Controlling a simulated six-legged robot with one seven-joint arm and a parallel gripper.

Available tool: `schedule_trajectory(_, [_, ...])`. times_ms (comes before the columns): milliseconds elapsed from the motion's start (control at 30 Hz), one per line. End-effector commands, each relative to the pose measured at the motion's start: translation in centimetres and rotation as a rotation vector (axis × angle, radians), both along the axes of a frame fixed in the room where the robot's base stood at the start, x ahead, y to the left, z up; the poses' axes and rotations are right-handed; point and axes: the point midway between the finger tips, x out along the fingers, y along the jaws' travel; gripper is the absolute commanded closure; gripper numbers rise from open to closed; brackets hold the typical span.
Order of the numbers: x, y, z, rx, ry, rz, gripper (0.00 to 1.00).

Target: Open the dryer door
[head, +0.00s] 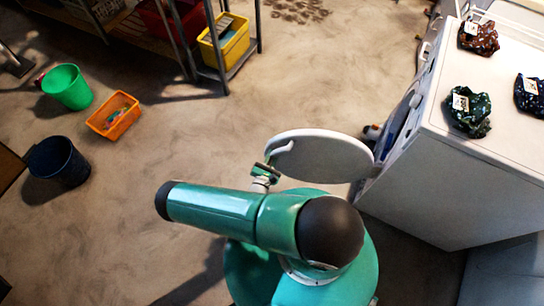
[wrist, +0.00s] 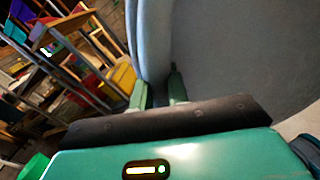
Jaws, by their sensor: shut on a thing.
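The dryer (head: 430,185) is a white box at the right of the head view, its front opening facing left. Its round white door (head: 325,158) stands swung well out from the body, toward the left. My gripper (head: 266,172) is shut on the door's outer left edge, away from the hinge side. In the wrist view the door (wrist: 240,55) fills the upper right as a large grey face with a paler rim. The fingers of my gripper (wrist: 160,90) stand on both sides of that rim. The exact contact is partly hidden.
A green bucket (head: 68,87), an orange bin (head: 113,116) and a dark blue bucket (head: 58,163) stand on the floor at left. A shelf with a yellow bin (head: 226,42) stands behind. The middle floor is clear.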

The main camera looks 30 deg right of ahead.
Motion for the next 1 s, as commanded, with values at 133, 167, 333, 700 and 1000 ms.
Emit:
schedule_trajectory(133, [0.09, 0.01, -0.01, 0.001, -0.001, 0.003, 1.0])
schedule_trajectory(167, [0.11, 0.01, -0.01, 0.001, -0.001, 0.003, 1.0])
schedule_trajectory(333, [0.19, -0.05, 0.0, 0.0, 0.0, 0.002, 1.0])
schedule_trajectory(700, [0.12, 0.0, 0.0, -0.001, -0.001, 0.003, 0.78])
schedule_trajectory(1000, [-0.14, 0.16, -0.03, 0.0, 0.0, 0.004, 0.78])
